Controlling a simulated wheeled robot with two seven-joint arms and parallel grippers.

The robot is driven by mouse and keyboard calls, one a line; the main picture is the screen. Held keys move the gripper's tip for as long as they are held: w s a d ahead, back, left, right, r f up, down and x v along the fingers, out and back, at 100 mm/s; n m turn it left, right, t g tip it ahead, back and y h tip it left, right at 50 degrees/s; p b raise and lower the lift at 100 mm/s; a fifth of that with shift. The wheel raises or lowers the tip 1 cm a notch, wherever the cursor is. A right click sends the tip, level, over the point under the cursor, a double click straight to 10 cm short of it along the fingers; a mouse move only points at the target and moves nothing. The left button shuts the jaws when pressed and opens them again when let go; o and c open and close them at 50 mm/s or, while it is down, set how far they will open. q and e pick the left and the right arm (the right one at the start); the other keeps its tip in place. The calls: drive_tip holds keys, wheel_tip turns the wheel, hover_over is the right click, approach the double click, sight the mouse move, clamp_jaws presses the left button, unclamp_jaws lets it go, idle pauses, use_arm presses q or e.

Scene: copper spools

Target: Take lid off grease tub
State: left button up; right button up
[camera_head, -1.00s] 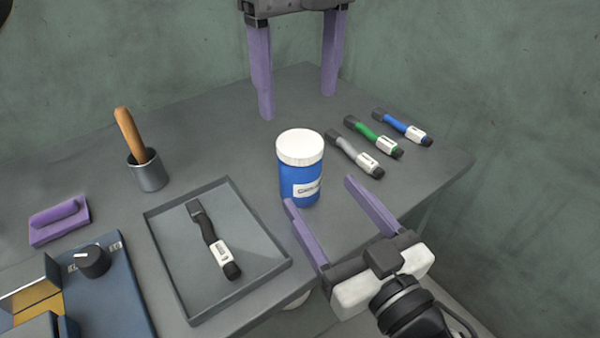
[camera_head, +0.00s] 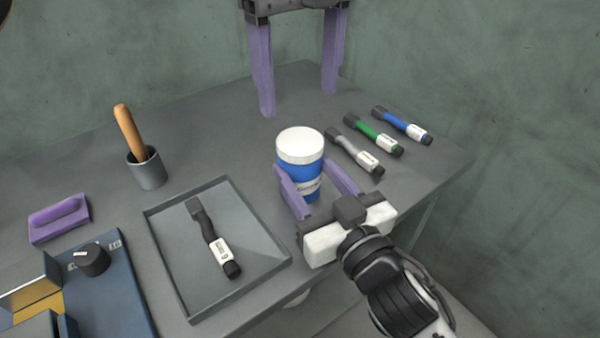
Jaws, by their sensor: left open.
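The grease tub (camera_head: 292,172) is a blue cylinder with a pale label, upright on the grey table. Its white lid (camera_head: 300,146) sits on top. My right gripper (camera_head: 302,168) is low at the tub, with its purple fingers on either side of the blue body. The near finger partly hides the tub; I cannot tell whether the fingers touch it. My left gripper (camera_head: 299,102) is open and empty, fingers pointing down, above and behind the tub.
A grey tray (camera_head: 165,260) holds a black-handled tool (camera_head: 212,240). Grey, green (camera_head: 374,135) and blue (camera_head: 402,125) tools lie right of the tub. A metal cup (camera_head: 147,171) with a wooden handle, a purple block (camera_head: 60,218) and a blue panel (camera_head: 110,290) are at left.

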sight(300, 140)
clamp_jaws()
use_arm(q)
drive_tip(key=m, duration=1.2)
drive_tip(key=shift+m, duration=0.4)
drive_tip(key=m, duration=1)
drive_tip(key=shift+m, duration=0.4)
drive_tip(key=m, duration=1.4)
drive_tip(key=shift+m, duration=0.4)
drive_tip(key=m, duration=1)
drive_tip(key=shift+m, duration=0.4)
drive_tip(key=shift+f, duration=0.55)
wheel_tip(300, 140, down, 7)
drive_tip(key=shift+r, duration=0.1)
